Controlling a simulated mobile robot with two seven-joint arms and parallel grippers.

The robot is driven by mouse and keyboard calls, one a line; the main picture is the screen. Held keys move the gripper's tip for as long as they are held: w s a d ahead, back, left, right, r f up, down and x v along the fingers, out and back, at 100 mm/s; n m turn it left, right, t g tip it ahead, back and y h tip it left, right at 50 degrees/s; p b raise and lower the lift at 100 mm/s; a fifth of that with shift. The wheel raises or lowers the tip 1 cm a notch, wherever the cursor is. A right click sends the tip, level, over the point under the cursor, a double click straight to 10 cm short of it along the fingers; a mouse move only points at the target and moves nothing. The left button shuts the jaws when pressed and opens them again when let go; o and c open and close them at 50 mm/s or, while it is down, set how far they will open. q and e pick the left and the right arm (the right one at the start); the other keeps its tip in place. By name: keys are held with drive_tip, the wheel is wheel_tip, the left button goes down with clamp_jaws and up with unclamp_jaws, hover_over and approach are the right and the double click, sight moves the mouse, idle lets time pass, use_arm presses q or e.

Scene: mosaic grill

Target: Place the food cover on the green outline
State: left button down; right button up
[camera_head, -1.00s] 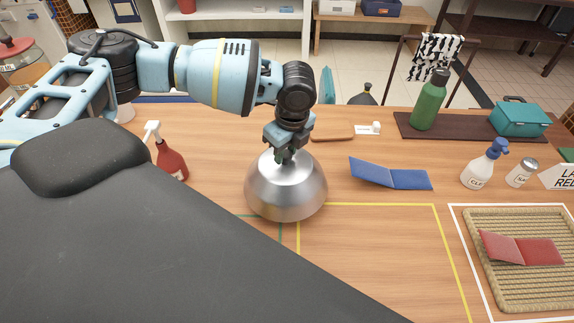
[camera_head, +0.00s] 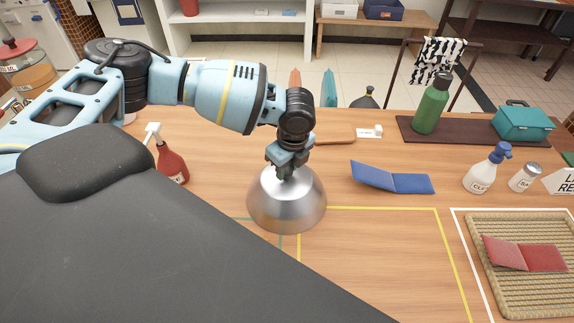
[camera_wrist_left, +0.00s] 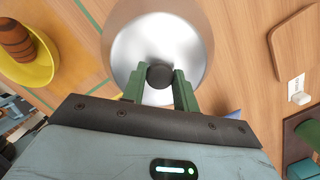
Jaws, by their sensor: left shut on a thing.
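The food cover (camera_head: 287,207) is a shiny silver dome with a dark knob on top. My left gripper (camera_head: 286,172) comes down from above and is shut on the knob. In the left wrist view the dome (camera_wrist_left: 157,45) shows below the fingers (camera_wrist_left: 159,88), which stand on either side of the black knob (camera_wrist_left: 160,75). A green outline (camera_head: 281,243) shows as thin lines just in front of and left of the dome. Most of the outline is hidden by the dome and my own body. My right gripper is not in view.
A yellow outline (camera_head: 438,235) lies right of the dome. A red spray bottle (camera_head: 171,165) stands to the left, and a blue folded cloth (camera_head: 393,180) lies to the right. In the left wrist view a yellow bowl (camera_wrist_left: 45,62) holds something brown.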

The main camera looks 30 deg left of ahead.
sight(292, 182)
use_arm(q)
drive_tip(key=c, duration=1.1)
unclamp_jaws()
drive_tip(key=shift+r, duration=0.1)
drive_tip(key=shift+o, duration=0.4)
wheel_tip(292, 182, up, 12)
drive_tip(key=d+p, duration=0.1)
drive_tip(key=shift+s+d, duration=0.2)
drive_tip(key=shift+d, duration=0.2)
